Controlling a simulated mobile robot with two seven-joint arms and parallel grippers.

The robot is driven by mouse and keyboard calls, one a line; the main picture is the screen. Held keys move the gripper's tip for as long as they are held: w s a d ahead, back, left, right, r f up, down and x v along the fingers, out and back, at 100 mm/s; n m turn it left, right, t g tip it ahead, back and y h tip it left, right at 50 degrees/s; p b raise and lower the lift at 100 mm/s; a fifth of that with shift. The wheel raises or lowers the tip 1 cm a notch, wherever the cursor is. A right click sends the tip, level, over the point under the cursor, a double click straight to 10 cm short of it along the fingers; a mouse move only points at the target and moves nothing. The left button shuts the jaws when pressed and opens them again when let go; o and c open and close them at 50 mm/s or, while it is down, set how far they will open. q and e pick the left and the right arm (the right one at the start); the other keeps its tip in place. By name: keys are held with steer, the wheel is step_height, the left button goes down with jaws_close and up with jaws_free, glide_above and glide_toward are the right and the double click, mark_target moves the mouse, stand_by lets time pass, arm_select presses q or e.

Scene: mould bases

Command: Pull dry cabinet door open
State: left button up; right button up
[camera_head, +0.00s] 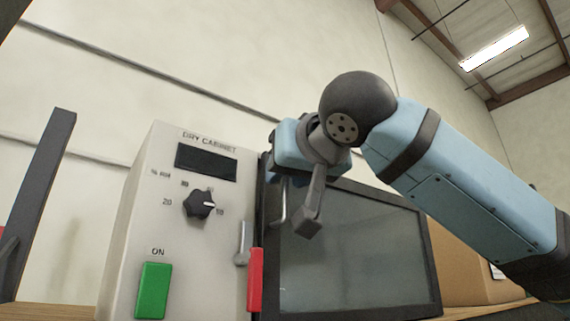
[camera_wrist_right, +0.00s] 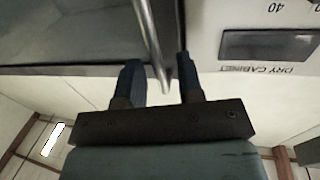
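The dry cabinet (camera_head: 225,262) stands in front of me, its pale control panel on the left. Its dark-framed glass door (camera_head: 355,255) is on the right and looks closed. A thin metal handle (camera_head: 281,208) runs upright along the door's left side. My right gripper (camera_head: 284,180) is at the upper part of this handle, partly hidden by its own wrist. In the right wrist view, the handle (camera_wrist_right: 152,40) passes between the two fingers of this gripper (camera_wrist_right: 157,75), which are apart with gaps beside the bar. My left gripper is not in view.
The panel carries a dark display (camera_head: 206,162), a black knob (camera_head: 198,204), a green ON switch (camera_head: 153,290), a small grey lever (camera_head: 243,243) and a red part (camera_head: 255,279). A cardboard box (camera_head: 465,262) stands right of the door. A dark post (camera_head: 40,200) rises at left.

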steer(key=shift+w+a, duration=0.25)
steer(key=shift+w, duration=0.2)
jaws_close()
steer(key=shift+d, duration=0.1)
